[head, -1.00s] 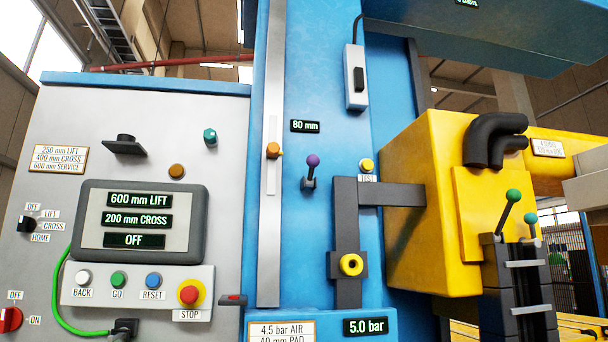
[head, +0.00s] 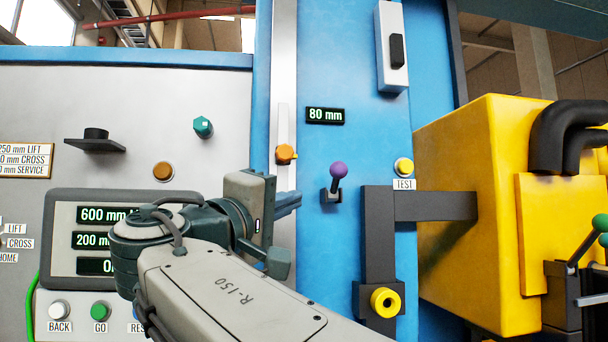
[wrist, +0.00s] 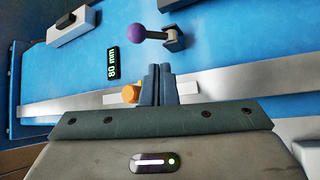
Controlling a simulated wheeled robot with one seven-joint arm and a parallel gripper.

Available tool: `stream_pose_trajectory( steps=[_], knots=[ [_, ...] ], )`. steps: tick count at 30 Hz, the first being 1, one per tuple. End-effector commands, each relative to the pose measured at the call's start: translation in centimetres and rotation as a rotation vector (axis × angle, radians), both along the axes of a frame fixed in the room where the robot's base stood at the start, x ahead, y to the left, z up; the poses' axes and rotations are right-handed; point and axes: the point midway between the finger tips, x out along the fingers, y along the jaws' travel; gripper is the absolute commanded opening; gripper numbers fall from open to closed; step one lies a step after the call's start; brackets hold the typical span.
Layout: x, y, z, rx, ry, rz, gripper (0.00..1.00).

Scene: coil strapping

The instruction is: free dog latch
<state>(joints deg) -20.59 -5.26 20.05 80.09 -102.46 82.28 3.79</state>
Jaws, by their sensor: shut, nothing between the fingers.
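No part is labelled as a dog latch. A purple-knobbed lever (head: 338,169) stands on the blue column and also shows in the wrist view (wrist: 138,32). An orange knob (head: 286,153) sits on the grey slotted strip, and the wrist view shows it (wrist: 131,93) just left of the fingertips. A yellow ring knob (head: 384,302) sits on a dark bracket (head: 379,235). My gripper (head: 298,199) is shut and empty in front of the column, left of and below the purple lever. In the wrist view its fingers (wrist: 159,68) are together; contact with the strip cannot be told.
A yellow box (head: 470,220) with black hoses (head: 555,140) stands at the right. A yellow TEST button (head: 404,166) is right of the purple lever. A control panel with a screen (head: 60,215) is at the left, partly hidden by my arm. An 80 mm display (head: 324,115) is above the lever.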

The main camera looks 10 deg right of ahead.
Motion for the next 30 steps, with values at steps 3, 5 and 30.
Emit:
stream_pose_trajectory(
  steps=[3,5,30],
  knots=[
    [-0.8,0.5,2.6,-0.017,-0.058,-0.008,0.0],
    [-0.8,0.4,3.1,-0.021,-0.071,-0.011,0.0],
    [5.5,-6.2,6.2,-0.022,-0.072,-0.01,0.0]
  ],
)
